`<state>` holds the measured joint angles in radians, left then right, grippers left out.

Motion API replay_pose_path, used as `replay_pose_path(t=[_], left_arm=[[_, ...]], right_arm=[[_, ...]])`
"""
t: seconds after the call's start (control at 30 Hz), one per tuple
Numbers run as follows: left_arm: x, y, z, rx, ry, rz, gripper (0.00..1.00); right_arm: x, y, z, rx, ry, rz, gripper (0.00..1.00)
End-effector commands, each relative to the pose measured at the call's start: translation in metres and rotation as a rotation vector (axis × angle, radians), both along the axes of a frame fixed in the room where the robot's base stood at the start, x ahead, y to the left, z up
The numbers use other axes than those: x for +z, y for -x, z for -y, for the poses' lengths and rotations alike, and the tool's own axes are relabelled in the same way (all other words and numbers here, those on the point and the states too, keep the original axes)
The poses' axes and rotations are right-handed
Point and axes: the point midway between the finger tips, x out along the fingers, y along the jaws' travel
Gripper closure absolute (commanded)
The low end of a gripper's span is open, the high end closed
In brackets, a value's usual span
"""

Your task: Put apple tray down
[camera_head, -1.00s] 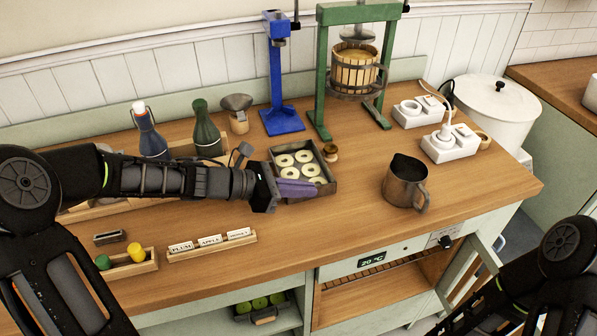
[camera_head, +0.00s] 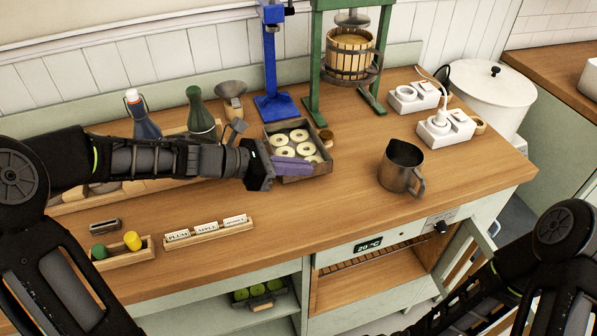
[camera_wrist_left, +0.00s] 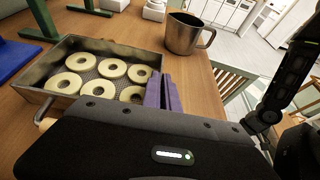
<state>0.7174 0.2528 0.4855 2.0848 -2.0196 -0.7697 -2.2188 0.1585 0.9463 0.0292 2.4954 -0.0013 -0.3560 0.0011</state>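The apple tray (camera_head: 311,173) is a dark, shallow metal tray with several pale apple rings in it. It is at the middle back of the wooden counter, and it also fills the left of the left wrist view (camera_wrist_left: 32,94). My left gripper (camera_head: 292,167) has purple fingers, closed at the tray's near side. In the left wrist view the fingers (camera_wrist_left: 161,92) are close together at the tray's wall. The tray looks slightly raised, but the gap beneath it is hidden. My right arm comes in at the lower right; its gripper is out of sight.
A metal jug (camera_head: 402,168) stands right of the tray. The blue stand (camera_head: 276,103) and green press (camera_head: 314,105) are behind. Label cards (camera_head: 206,230) lie in front. The counter between tray and jug is clear. An open lower compartment (camera_head: 355,290) is below.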

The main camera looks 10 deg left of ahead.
Motion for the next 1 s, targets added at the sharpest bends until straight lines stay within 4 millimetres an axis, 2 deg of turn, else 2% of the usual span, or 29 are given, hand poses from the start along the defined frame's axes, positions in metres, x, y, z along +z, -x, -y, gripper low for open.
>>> replay_pose_path(t=[0.2, 0.4, 1.0], left_arm=[[0.045, -0.001, 0.000, -0.002, -0.002, 0.008, 1.00], [0.072, 0.000, 0.000, -0.002, -0.001, 0.005, 1.00], [0.076, 0.000, 0.001, -0.002, 0.000, 0.002, 1.00]], right_arm=[[-0.002, 0.000, 0.000, 0.000, 0.000, 0.000, 0.64], [-0.003, 0.000, 0.000, 0.000, 0.000, 0.000, 0.64], [-0.003, 0.000, 0.000, 0.000, 0.000, 0.000, 0.64]])
